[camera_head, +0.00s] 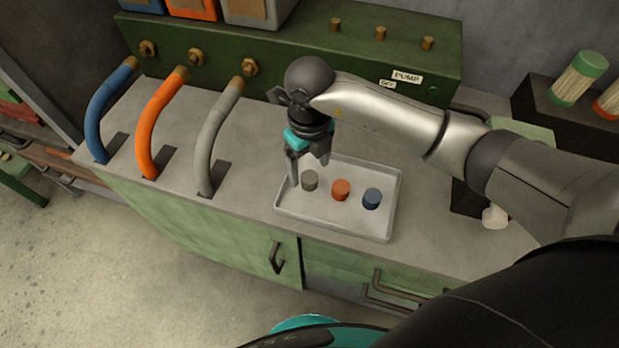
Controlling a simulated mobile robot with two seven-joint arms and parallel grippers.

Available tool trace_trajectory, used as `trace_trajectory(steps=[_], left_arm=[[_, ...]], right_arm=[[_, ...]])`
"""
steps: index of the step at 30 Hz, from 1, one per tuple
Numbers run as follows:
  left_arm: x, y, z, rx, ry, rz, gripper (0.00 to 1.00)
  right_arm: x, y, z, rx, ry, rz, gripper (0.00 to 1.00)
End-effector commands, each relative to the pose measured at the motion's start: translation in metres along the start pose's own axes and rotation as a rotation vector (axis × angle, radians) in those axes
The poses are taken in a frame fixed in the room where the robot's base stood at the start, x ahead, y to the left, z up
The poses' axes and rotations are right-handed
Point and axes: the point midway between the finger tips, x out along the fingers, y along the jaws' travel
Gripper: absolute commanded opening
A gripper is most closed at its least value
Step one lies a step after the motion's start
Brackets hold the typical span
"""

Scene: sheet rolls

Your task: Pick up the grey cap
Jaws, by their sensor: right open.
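The grey cap (310,180) stands at the left of a row of three caps in a shallow metal tray (340,222) on the counter. An orange cap (341,189) is in the middle and a blue cap (371,198) is at the right. My right gripper (302,176) points down over the tray's left part, open, with one finger just left of the grey cap. Its other finger is partly hidden by the gripper body, and I cannot tell whether it touches the cap. My left gripper is out of view.
Blue (98,115), orange (155,125) and grey (214,140) hoses arch from the green pump housing (300,50) to the counter, left of the tray. A dark rack with banded rolls (578,78) stands at the right. The counter in front of the hoses is narrow.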

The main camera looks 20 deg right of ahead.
Motion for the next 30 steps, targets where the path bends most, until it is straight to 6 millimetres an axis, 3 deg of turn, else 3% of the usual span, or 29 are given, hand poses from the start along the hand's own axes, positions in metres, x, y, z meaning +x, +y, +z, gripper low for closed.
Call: trace_trajectory(steps=[6, 15, 30], left_arm=[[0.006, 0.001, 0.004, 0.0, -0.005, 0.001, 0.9], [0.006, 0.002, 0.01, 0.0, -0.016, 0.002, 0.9], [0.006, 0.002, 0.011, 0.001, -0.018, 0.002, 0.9]], right_arm=[[0.031, -0.003, 0.002, 0.002, 0.002, 0.001, 0.82], [0.035, -0.003, 0.002, 0.0, 0.001, 0.0, 0.82], [0.034, -0.003, 0.002, 0.0, 0.001, 0.0, 0.26]])
